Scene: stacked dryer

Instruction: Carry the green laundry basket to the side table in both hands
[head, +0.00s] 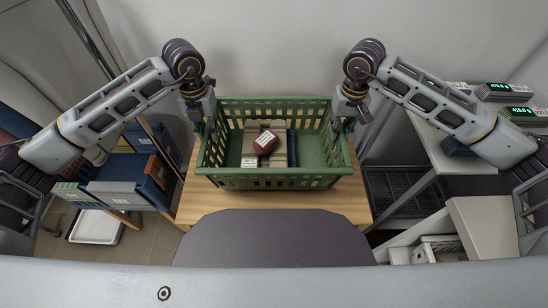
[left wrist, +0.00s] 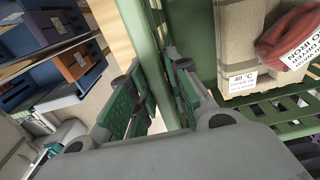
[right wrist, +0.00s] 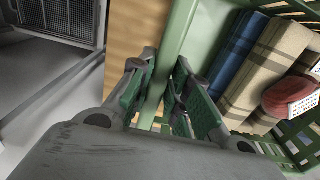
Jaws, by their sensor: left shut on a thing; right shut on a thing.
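The green laundry basket (head: 275,180) is upright over a wooden table top (head: 270,200), in the middle of the head view. I cannot tell if it rests on the wood. Folded cloths (head: 262,136) and a dark red item with a white label (head: 266,142) lie inside it. My left gripper (head: 208,125) is shut on the basket's left rim; the left wrist view shows its fingers (left wrist: 155,98) on both sides of the green wall. My right gripper (head: 342,125) is shut on the right rim, its fingers (right wrist: 160,95) astride the wall.
At left stand blue bins (head: 130,180) on a shelf, with a white tray (head: 95,226) on the floor. At right is a grey table (head: 440,150) with digital scales (head: 500,92). A dark rack (head: 395,190) sits low, right of the wooden table.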

